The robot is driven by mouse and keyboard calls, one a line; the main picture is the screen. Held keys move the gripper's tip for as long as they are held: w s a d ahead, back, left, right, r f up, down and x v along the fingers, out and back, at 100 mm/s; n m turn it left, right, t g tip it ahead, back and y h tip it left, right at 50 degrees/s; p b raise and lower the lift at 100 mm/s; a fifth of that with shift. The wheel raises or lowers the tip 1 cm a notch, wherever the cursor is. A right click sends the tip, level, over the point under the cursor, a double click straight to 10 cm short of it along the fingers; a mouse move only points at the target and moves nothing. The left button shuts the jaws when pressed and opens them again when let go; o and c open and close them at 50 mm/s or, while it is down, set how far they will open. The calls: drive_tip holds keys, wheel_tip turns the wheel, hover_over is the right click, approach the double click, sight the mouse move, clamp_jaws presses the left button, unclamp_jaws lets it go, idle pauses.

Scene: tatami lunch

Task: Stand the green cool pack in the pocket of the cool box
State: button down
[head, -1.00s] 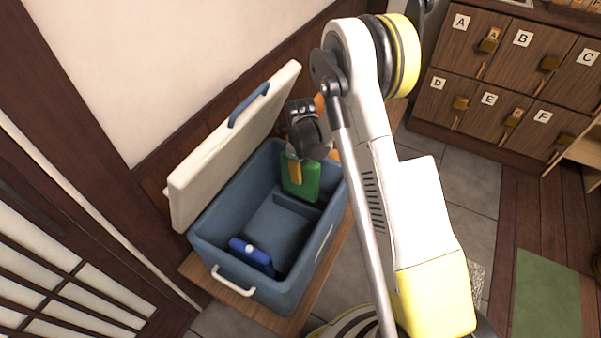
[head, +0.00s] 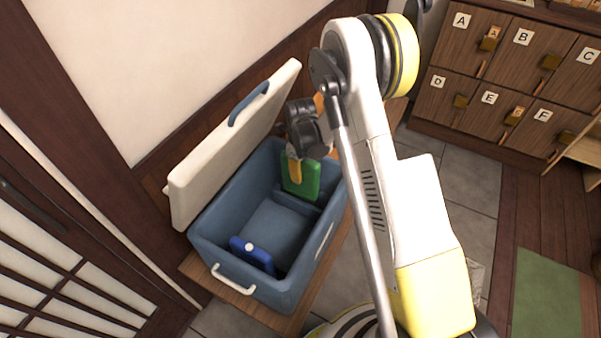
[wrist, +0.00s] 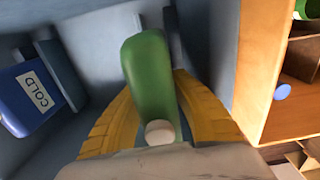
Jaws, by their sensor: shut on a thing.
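The green cool pack (head: 306,180) is upright at the far end inside the open blue cool box (head: 220,235). My gripper (head: 295,168) is shut on it from above, with its yellow fingers on either side of the pack. In the wrist view the green pack (wrist: 147,75) stands between the yellow fingers of my gripper (wrist: 152,110), its white round cap towards the camera. A low divider crosses the box near the pack. Whether the pack's lower end is within the pocket behind it I cannot tell.
A blue pack (head: 252,254) labelled COLD, also in the wrist view (wrist: 32,95), is at the near end of the box. The white lid (head: 230,150) stands open on the left. The box rests on a wooden bench (head: 330,270). Lockers (head: 505,85) stand at the back right.

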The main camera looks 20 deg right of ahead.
sight(300, 186)
drive_tip(key=shift+f, duration=0.35)
idle(0.4)
drive_tip(key=shift+f, duration=0.6)
drive_tip(key=shift+f, duration=0.1)
drive_tip(key=shift+f, duration=0.7)
drive_tip(key=shift+f, duration=0.15)
drive_tip(key=shift+f, duration=0.9)
drive_tip(key=shift+f, duration=0.75)
